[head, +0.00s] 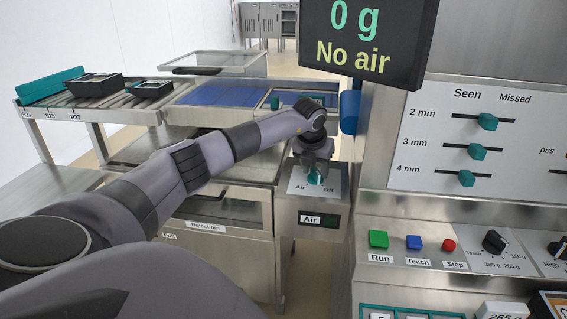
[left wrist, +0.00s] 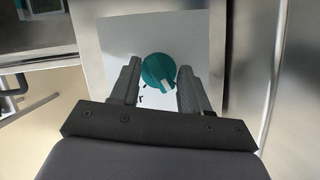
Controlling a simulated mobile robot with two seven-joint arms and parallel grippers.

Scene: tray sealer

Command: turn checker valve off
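The checker valve is a round teal knob (head: 315,178) on a pale plate (head: 299,187) marked "Air" on the left and "Off" on the right. In the left wrist view the knob (left wrist: 158,69) has a white mark at its lower right. My left gripper (head: 315,168) is directly above the knob. In the left wrist view its two fingers (left wrist: 156,85) are apart, one on each side of the knob, with small gaps showing. The fingertips' height relative to the knob is hard to tell. My right gripper is not in view.
A dark display (head: 362,45) reads "0 g" and "No air" above the valve. A control panel with sliders (head: 478,148) and Run (head: 378,239), Teach (head: 413,242) and Stop (head: 449,245) buttons stands to the right. A conveyor with dark trays (head: 93,85) is at the back left.

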